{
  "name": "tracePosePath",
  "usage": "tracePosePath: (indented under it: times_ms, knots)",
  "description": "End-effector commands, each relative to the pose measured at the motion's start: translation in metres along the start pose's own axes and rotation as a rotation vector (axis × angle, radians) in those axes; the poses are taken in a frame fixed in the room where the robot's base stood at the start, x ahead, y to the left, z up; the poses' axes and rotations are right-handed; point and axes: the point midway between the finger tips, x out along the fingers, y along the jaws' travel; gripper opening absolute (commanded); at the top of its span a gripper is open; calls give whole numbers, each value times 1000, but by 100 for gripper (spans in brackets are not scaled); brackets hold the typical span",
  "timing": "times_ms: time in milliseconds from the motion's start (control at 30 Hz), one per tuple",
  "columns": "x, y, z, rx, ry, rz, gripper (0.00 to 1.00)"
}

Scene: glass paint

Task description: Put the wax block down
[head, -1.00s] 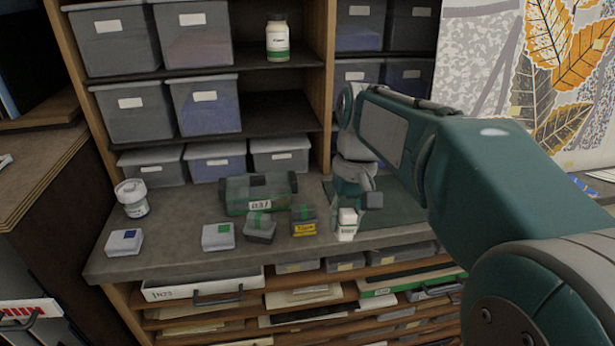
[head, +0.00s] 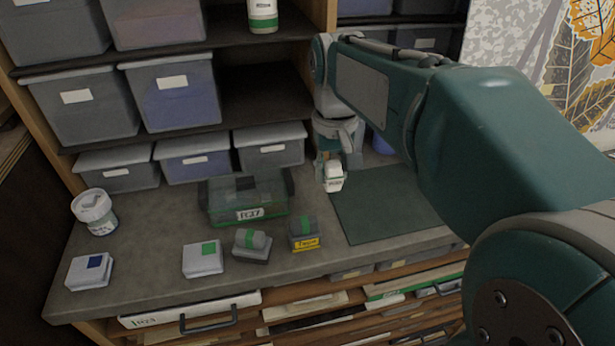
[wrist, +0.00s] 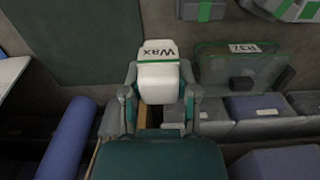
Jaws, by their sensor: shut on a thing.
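The wax block (head: 333,176) is white with a green stripe and the word "Wax", which reads upside down in the wrist view (wrist: 158,72). My gripper (wrist: 160,92) is shut on it, with one finger on each side. In the head view, my gripper (head: 332,160) points down over the back of the counter, between the green clear case and the dark green mat. Whether the block touches the counter cannot be told.
The dark green mat (head: 385,207) lies bare to the right. The clear case (head: 247,198) stands to the left, with grey bins (head: 270,147) behind. A yellow-labelled block (head: 304,234), a grey block (head: 252,245), two white boxes (head: 203,259) (head: 90,271) and a jar (head: 95,211) occupy the counter.

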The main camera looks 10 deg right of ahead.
Motion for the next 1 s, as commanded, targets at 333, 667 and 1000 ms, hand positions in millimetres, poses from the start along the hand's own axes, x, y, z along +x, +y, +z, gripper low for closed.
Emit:
tracePosePath:
  times_ms: [333,667,1000]
  knots:
    - [0,0,0,0,5,5,0]
    - [11,0,-22,0,0,4,0]
    - [42,0,-92,0,2,4,0]
